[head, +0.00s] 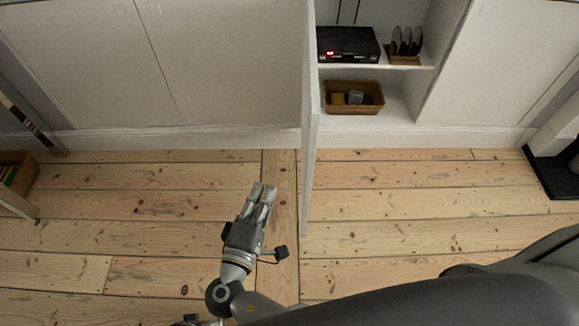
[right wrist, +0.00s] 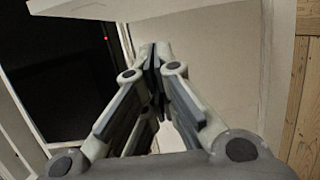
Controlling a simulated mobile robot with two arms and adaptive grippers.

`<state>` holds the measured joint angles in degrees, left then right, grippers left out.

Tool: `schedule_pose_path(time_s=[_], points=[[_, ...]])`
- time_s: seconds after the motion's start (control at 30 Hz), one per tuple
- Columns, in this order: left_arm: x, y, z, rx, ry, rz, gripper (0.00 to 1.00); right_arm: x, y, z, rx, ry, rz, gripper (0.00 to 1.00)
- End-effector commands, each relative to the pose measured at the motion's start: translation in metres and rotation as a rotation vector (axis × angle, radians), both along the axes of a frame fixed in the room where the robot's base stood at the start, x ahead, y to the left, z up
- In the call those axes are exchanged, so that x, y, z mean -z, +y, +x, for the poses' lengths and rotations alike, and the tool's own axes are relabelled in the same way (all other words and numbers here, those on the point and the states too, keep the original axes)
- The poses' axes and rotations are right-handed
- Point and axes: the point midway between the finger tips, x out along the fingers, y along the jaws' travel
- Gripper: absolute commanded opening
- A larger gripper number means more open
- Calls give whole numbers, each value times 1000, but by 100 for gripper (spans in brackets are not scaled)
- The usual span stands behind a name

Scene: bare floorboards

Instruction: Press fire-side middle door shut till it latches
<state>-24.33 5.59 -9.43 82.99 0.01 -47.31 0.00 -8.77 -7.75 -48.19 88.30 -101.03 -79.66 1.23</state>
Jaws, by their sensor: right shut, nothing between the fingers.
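The white middle door (head: 309,130) stands wide open in the head view. It is seen nearly edge-on, sticking out from the left side of an open cupboard (head: 427,68). My right gripper (head: 264,188) is left of the door, over the floorboards, with its fingers pointing toward the cupboard wall. A gap shows between it and the door in the picture. Its fingers are together and empty; the right wrist view also shows the closed fingertips (right wrist: 155,48). The door's latch cannot be made out.
The cupboard holds a black box with a red light (head: 348,44), a rack of discs (head: 405,44) and a basket (head: 352,97). A dark hearth (head: 553,174) is at the right. A crate (head: 17,176) stands at the far left. Floor on both sides of the door is clear.

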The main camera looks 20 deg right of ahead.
Motion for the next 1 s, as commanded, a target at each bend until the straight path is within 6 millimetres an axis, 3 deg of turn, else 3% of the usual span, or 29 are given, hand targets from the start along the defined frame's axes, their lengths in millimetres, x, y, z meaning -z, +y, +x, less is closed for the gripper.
schedule_pose_path(time_s=[0.17, 0.6, 0.8, 1.0], points=[[0, 1, -1, 0, 2, 1, 84, -8, -7, 11, 9, -24, -5, 0], [9, 2, -8, 2, 9, 2, 84, -8, -56, 88, 8, -23, -5, 0], [24, 3, -22, 4, 19, 2, 84, -7, -81, 74, 5, -18, -3, 0], [29, 4, -27, 5, 22, 3, 84, -6, -90, 71, 5, -18, -2, 0]])
